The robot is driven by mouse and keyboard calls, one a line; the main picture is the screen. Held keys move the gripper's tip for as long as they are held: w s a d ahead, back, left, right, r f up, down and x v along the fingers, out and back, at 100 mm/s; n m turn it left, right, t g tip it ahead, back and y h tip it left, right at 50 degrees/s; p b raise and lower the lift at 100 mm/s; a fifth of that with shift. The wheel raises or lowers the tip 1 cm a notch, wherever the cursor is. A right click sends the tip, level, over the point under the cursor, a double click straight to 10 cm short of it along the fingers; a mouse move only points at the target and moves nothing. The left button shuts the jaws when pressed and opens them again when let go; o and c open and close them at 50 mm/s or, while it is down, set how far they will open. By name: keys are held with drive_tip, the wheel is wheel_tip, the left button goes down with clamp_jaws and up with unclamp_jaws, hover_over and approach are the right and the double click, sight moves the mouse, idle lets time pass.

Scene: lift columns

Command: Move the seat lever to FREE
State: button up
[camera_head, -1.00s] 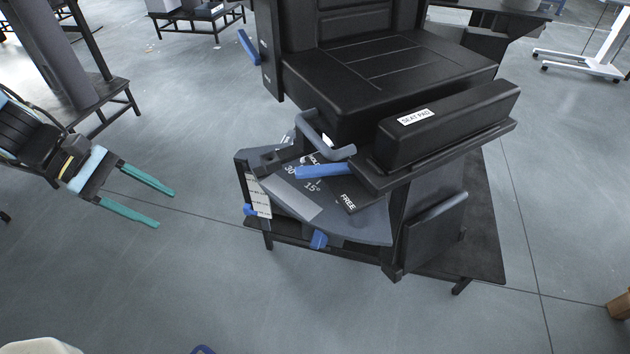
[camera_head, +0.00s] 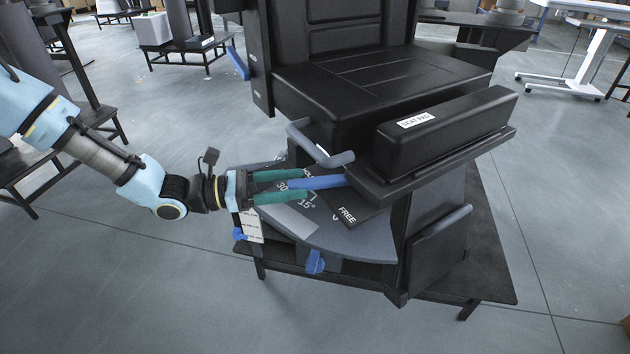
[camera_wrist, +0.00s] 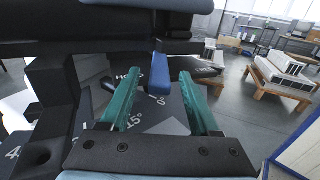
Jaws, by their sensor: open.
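The seat lever with its blue handle (camera_head: 318,182) sticks out from under the black seat, over a grey plate (camera_head: 345,238) marked HOLD, 30, 15° and FREE. The FREE label (camera_head: 347,215) is on the near side of the lever. My gripper (camera_head: 296,186) is open, with its green fingers on either side of the blue handle's end. In the wrist view the blue handle (camera_wrist: 160,76) lies between the two fingers (camera_wrist: 158,104), with gaps visible; I cannot tell whether either finger touches it.
A grey bent bar (camera_head: 322,150) stands just above the lever. The black seat pad (camera_head: 445,122) and its ledge overhang the plate's right part. Open floor lies in front.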

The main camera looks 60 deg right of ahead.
sight(315, 180)
drive_tip(key=shift+x, duration=2.5)
drive_tip(key=shift+w, duration=0.1)
clamp_jaws()
